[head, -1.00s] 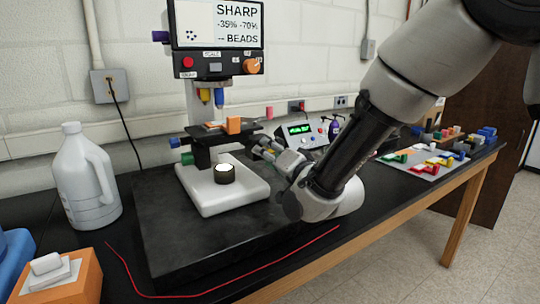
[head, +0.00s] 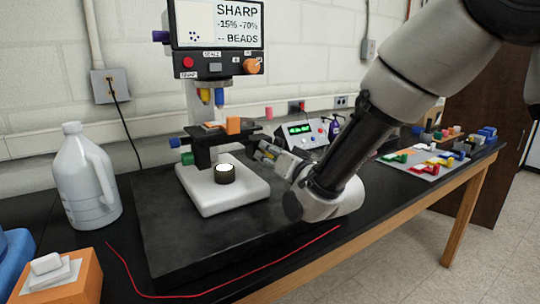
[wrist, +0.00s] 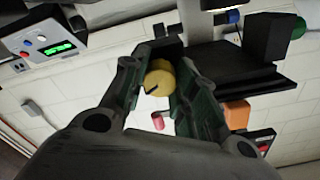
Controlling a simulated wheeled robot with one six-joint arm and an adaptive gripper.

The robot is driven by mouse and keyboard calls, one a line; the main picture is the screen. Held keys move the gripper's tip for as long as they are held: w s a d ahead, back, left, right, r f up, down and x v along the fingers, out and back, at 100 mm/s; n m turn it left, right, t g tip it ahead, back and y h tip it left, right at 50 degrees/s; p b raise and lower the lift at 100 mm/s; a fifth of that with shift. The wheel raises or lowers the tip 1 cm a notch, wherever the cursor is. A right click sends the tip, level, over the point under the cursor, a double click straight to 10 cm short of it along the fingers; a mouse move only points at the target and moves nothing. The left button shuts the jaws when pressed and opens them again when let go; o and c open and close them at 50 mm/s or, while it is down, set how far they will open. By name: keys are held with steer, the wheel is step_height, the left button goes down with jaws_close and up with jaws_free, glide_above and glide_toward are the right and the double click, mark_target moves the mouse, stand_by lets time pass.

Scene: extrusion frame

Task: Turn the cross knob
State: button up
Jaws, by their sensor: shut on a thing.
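A yellow round knob with a dark mark on its face (wrist: 159,80) shows in the wrist view between the fingers of my gripper (wrist: 157,92). I take it to be the cross knob. My gripper (head: 262,150) is shut on it, at the right side of the microscope stage (head: 217,134).
The microscope base (head: 225,190) is white, with a black round lamp (head: 224,174) on it. A control box with a green display (head: 305,133) stands behind my wrist. A white jug (head: 84,180) stands at left.

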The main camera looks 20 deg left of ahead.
steer(key=shift+f+n, duration=0.1)
steer(key=shift+n, duration=1.7)
steer(key=o, duration=1)
steer(key=shift+c, duration=0.2)
steer(key=shift+o, duration=0.3)
steer(key=shift+s+d+f, duration=0.25)
steer(key=shift+s+d, duration=0.05)
steer(key=shift+d, duration=0.1)
steer(key=v, duration=1.1)
steer(key=shift+r, duration=0.3)
